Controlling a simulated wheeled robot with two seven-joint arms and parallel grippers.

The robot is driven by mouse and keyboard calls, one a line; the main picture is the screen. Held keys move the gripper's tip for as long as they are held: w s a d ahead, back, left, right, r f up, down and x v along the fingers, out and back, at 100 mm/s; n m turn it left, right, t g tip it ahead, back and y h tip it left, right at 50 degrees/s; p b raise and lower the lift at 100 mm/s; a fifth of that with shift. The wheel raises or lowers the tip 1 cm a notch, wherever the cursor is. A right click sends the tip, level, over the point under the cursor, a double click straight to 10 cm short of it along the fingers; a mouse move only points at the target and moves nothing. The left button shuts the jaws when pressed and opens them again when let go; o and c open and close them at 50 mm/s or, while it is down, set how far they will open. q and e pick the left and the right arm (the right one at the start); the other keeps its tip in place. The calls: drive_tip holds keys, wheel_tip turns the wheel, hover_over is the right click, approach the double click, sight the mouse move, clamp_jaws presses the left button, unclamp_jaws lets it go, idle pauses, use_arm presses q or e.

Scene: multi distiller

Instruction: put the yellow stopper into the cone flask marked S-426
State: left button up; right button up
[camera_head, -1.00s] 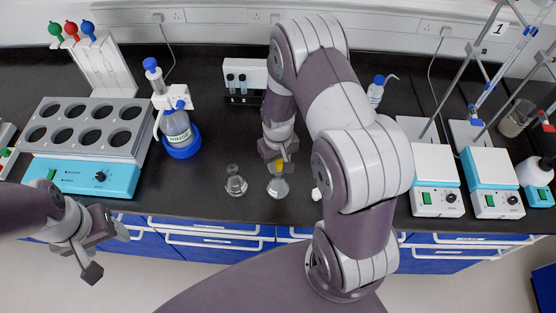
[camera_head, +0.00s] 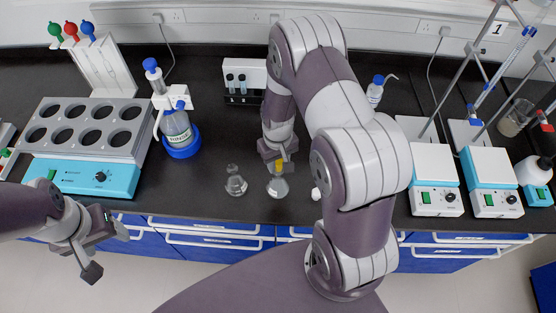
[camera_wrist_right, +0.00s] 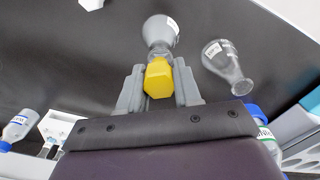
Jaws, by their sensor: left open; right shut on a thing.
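The yellow stopper (camera_wrist_right: 158,78) is between the fingers of my right gripper (camera_wrist_right: 159,90), which is shut on it. In the head view the stopper (camera_head: 279,166) shows just below the right gripper (camera_head: 278,158). A cone flask (camera_head: 278,187) stands directly under it, and the same flask (camera_wrist_right: 160,32) shows beyond the stopper in the wrist view. I cannot tell whether the stopper is inside its neck. A second cone flask (camera_head: 236,182) stands to the left; it also shows in the wrist view (camera_wrist_right: 226,66). Both labels are too small to read. My left gripper (camera_head: 107,250) is open and empty, off the bench front.
A vial rack (camera_head: 246,97) is behind the flasks. A small white object (camera_head: 316,194) lies right of them. Hotplates (camera_head: 436,200) stand at right.

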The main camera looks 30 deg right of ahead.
drive_tip(key=shift+f+b, duration=1.1)
drive_tip(key=shift+f, duration=0.35)
idle(0.4)
drive_tip(key=o, duration=1.1)
wheel_tip(320, 180, up, 12)
drive_tip(key=shift+f+b, duration=0.2)
drive_tip(key=shift+b, duration=1)
drive_tip(key=shift+r, duration=0.6)
